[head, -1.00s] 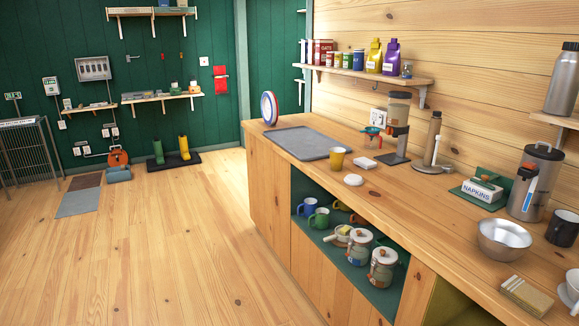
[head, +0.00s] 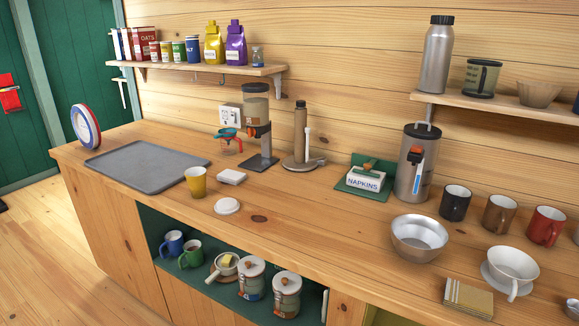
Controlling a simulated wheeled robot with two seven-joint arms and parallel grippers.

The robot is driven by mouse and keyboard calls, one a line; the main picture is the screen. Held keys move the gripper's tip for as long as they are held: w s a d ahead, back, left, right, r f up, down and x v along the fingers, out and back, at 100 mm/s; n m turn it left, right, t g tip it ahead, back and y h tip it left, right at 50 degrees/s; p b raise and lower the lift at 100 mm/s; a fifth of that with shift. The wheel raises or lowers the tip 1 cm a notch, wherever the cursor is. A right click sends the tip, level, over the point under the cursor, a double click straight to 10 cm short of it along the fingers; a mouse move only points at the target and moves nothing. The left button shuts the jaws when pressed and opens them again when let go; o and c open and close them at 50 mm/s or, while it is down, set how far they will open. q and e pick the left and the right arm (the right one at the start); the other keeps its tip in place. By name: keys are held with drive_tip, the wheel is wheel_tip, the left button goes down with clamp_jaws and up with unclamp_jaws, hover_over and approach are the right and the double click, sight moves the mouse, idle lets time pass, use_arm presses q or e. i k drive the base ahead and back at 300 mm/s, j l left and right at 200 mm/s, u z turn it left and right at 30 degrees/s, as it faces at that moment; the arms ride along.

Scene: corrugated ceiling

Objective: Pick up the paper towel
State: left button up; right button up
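A tall, slim brown roll (head: 300,132) with a dark knob on top stands upright on a round base on the wooden counter, with a pale upright rod beside it. It looks like the paper towel on its holder, but I cannot be sure. It stands near the back wall, between the dispenser and the napkins. Neither of my grippers shows in the head view, and nothing is touching the roll.
A dispenser (head: 257,120) stands left of the roll, a napkin box (head: 363,180) and steel urn (head: 417,165) right of it. A yellow cup (head: 196,182), white lid (head: 227,206) and metal bowl (head: 419,237) stand nearer the front. A grey tray (head: 148,165) lies at left.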

sight(227, 176)
drive_tip(key=i+j+z, duration=0.25)
drive_tip(key=j+z, duration=0.2)
drive_tip(key=j, duration=0.3)
drive_tip(key=i+j+z, duration=0.25)
drive_tip(key=j, duration=0.2)
drive_tip(key=k+l, duration=0.05)
drive_tip(key=k, duration=0.05)
